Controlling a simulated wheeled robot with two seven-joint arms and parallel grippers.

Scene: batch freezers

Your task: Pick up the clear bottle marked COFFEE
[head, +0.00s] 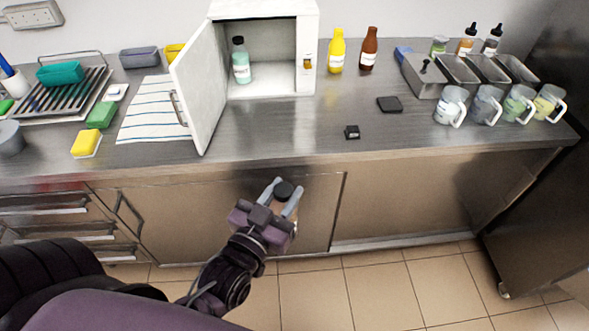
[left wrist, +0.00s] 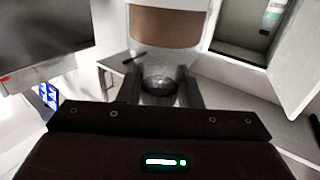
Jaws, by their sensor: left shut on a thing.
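My left gripper (head: 283,187) is in front of the counter, low over the cabinet doors, with its two grey fingers on either side of a black cap (head: 284,191). In the left wrist view the fingers close on a clear bottle (left wrist: 165,55) with a brown band (left wrist: 165,27). No word on it can be read, so I cannot tell whether it is marked COFFEE. In the head view its body is mostly hidden by the gripper. My right gripper is not in view.
A small white freezer (head: 260,95) stands on the counter, its door (head: 200,90) swung open; a mint-green bottle (head: 241,66) is inside. Yellow (head: 337,52) and brown (head: 369,50) bottles stand right of it. Several mugs (head: 452,105) are further right. The middle counter front is mostly clear.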

